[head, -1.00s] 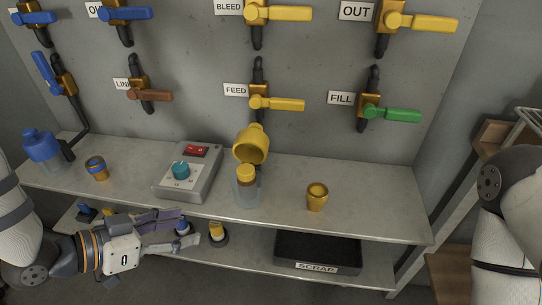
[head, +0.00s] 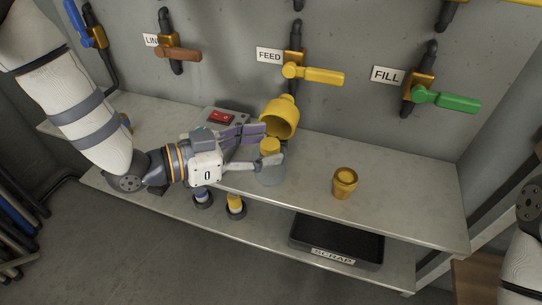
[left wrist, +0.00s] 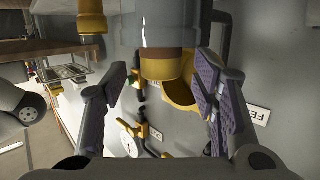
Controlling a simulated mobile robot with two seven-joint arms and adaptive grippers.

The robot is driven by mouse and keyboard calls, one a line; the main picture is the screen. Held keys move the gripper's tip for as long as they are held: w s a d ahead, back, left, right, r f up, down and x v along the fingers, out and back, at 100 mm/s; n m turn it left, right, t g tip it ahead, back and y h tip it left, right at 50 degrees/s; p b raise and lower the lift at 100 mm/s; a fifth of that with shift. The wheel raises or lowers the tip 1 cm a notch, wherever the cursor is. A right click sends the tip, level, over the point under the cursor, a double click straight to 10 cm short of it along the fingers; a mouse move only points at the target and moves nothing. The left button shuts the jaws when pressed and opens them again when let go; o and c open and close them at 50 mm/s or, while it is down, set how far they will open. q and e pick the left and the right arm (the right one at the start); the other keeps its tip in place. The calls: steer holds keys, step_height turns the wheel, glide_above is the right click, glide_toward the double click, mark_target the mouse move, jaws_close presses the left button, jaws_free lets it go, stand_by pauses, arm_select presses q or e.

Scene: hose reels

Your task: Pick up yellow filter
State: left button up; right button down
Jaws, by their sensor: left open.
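A yellow filter (head: 270,147) stands upright in a clear grey bowl (head: 271,177) on the bench, below the tilted yellow housing (head: 280,120). My left gripper (head: 262,150) is open, with its fingers reaching to the filter's sides from the left. In the left wrist view, which is turned over, the filter (left wrist: 161,64) hangs from the bowl (left wrist: 172,24) between the spread fingers, with a gap visible on the left. I cannot tell whether the right finger touches. Another yellow-topped filter (head: 236,203) stands on the lower shelf. My right gripper is out of view.
An amber cup (head: 344,183) stands right of the bowl. A control box with a red switch (head: 221,117) is behind my left gripper. A black scrap tray (head: 337,241) and a blue-marked filter (head: 202,194) are on the lower shelf. The bench's right end is clear.

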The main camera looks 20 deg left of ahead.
arm_select(q)
steer(key=c, duration=1.2)
steer(key=shift+o, duration=0.2)
steer(key=shift+r, duration=0.2)
